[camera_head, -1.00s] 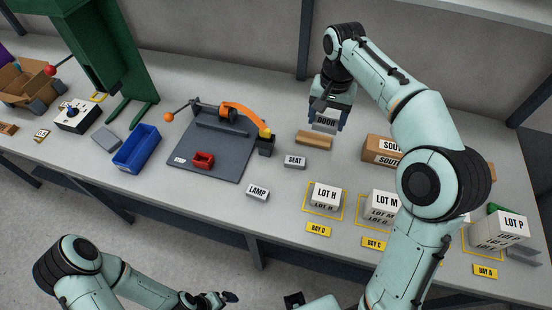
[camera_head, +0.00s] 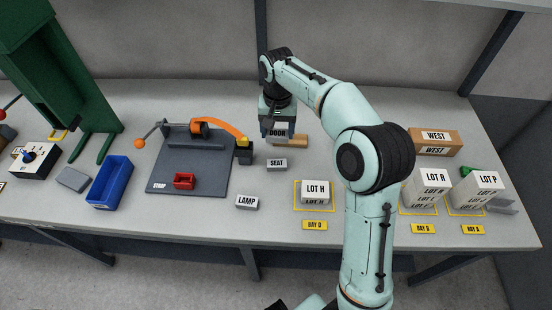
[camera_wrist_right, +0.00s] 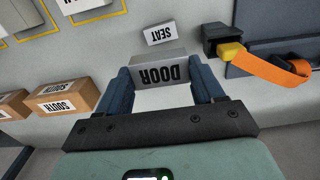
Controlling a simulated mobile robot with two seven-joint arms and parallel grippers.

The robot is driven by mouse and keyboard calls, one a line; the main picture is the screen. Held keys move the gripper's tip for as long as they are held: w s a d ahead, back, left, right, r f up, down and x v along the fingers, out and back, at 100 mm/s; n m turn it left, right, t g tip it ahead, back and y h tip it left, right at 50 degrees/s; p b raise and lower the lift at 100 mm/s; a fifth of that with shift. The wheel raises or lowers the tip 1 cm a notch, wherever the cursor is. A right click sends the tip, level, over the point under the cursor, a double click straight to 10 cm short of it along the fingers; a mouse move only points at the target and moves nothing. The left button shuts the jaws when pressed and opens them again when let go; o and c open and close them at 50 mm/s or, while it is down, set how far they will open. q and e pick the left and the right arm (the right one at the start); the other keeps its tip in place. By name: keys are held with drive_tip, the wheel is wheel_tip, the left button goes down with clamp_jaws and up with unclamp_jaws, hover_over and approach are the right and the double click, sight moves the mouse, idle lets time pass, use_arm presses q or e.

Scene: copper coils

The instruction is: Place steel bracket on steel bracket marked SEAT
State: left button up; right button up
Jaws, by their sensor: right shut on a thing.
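The steel bracket marked SEAT (camera_head: 277,164) is a small grey block lying on the table. It also shows upside down in the right wrist view (camera_wrist_right: 165,33). My right gripper (camera_head: 277,138) is shut on a larger grey steel bracket marked DOOR (camera_wrist_right: 160,73), with one finger on each side of it. In the head view the DOOR bracket (camera_head: 281,132) is behind the SEAT bracket, toward the wall. The two look apart; the height of the DOOR bracket above the table is hard to tell. My left gripper is out of the head view.
A bracket marked LAMP (camera_head: 247,202) and a LOT H box (camera_head: 316,190) lie in front.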

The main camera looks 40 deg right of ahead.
sight(277, 163)
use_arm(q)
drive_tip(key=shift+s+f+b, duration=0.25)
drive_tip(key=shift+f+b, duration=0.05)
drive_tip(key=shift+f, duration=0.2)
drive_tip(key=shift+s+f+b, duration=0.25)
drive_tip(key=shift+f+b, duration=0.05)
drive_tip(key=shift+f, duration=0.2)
use_arm(e)
wheel_tip(277, 163, down, 12)
drive_tip(key=shift+w, duration=0.1)
drive_tip(key=shift+a, duration=0.1)
drive_tip(key=shift+f, duration=0.15)
drive_tip(key=o, duration=1)
drive_tip(key=shift+o, duration=0.2)
drive_tip(key=shift+r, duration=0.3)
wheel_tip(277, 163, up, 12)
drive_tip(key=shift+f+p, duration=0.1)
drive_tip(key=shift+p, duration=0.7)
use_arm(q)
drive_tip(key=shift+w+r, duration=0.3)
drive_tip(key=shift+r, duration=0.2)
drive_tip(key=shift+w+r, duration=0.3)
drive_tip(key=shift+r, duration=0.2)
